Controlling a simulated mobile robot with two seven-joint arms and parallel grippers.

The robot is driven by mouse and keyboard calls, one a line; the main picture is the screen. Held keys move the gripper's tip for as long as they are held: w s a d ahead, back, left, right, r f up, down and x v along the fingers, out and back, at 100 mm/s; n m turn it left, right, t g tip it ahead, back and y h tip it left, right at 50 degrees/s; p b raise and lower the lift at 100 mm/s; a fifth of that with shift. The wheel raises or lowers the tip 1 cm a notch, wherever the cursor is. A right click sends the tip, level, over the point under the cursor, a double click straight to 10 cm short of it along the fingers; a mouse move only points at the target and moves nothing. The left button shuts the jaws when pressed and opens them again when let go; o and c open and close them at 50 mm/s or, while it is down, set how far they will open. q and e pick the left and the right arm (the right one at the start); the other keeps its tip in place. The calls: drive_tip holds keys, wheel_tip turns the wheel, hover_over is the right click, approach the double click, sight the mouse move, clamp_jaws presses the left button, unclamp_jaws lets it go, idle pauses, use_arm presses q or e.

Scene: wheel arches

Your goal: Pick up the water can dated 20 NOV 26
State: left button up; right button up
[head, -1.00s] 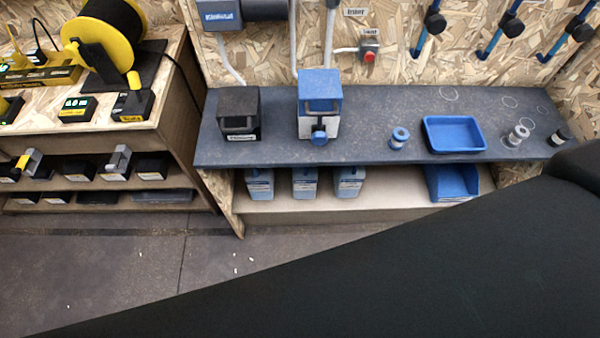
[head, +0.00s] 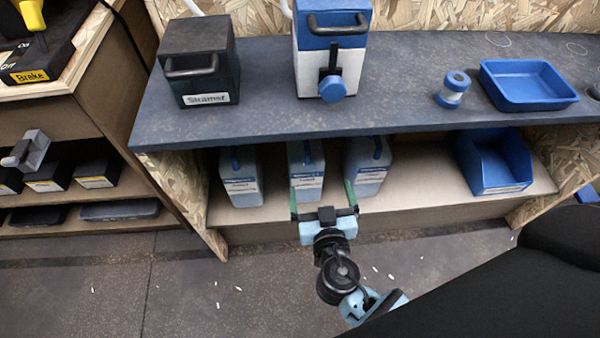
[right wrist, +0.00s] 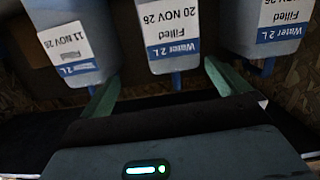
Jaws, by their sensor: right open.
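The water can dated 20 NOV 26 (right wrist: 172,38) is the middle can in the right wrist view, where its label appears upside down. It is the pale blue middle can (head: 306,165) on the lower shelf in the head view. My right gripper (head: 321,190) is open in front of it, with green fingers toward its two sides. In the right wrist view my right gripper (right wrist: 161,70) has one finger toward each side of this can. Nothing is clamped. My left gripper is not in view.
The can dated 11 NOV 26 (right wrist: 72,42) and another water can (right wrist: 265,30), its date cut off, flank it closely. The dark bench top (head: 400,100) overhangs the shelf (head: 420,205). A blue bin (head: 492,160) stands right on the shelf. The floor in front is mostly clear.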

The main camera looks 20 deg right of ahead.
sight(308, 170)
drive_tip(key=w+b, duration=0.1)
drive_tip(key=w+t+b, duration=0.1)
drive_tip(key=w+a+b, duration=0.1)
drive_tip(key=shift+w+f+m+t+h, duration=0.3)
drive_tip(key=shift+w+f+h, duration=0.05)
drive_tip(key=shift+w+h, duration=0.05)
drive_tip(key=shift+w+r, duration=0.2)
drive_tip(key=shift+w, duration=0.05)
drive_tip(key=shift+w+r, duration=0.1)
